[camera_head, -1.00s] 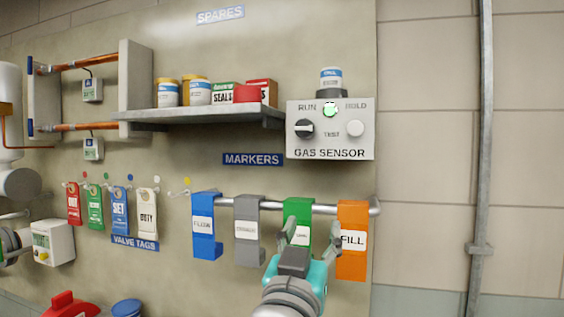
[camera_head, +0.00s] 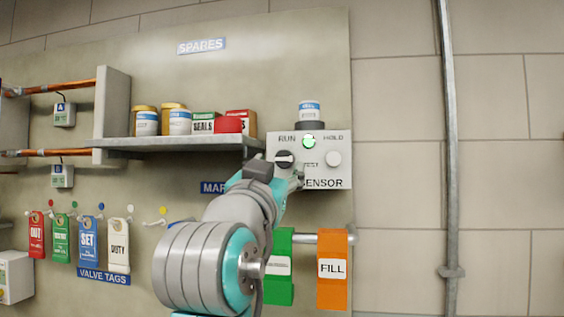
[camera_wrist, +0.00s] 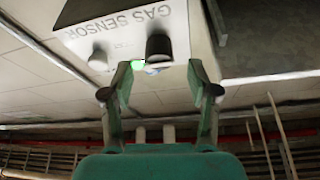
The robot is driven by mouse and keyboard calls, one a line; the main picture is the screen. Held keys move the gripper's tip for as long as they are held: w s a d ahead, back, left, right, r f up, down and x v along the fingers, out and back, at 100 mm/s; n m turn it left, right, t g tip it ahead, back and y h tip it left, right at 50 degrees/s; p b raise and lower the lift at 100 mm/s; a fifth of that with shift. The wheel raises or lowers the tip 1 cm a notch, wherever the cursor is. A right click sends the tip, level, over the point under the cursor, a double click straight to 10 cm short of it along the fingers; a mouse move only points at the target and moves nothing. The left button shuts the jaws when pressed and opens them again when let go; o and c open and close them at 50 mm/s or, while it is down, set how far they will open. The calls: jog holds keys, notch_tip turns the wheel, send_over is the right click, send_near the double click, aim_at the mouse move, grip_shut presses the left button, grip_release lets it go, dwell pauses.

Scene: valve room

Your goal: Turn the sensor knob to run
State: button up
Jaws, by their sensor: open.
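The gas sensor (camera_head: 343,177) is a pale box on the wall with RUN, HOLD and TEST labels. Its dark round knob (camera_head: 285,159) sits at the left below RUN, with a pale mark that looks roughly level. A green light (camera_head: 309,141) glows between RUN and HOLD. My gripper (camera_head: 280,168) is open in front of the box's lower left, partly covering its lettering. In the wrist view the picture is upside down; the knob (camera_wrist: 158,47) stands just beyond and between the open fingertips (camera_wrist: 160,72), with no contact visible.
A white button (camera_head: 333,158) is right of the knob. A rail with green (camera_head: 280,290) and orange tags (camera_head: 333,260) hangs below. The tiled wall to the right is clear up to the pipe (camera_head: 449,170).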

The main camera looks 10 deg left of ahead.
aim_at(283, 161)
jog(key=shift+x, duration=1.85)
grip_shut()
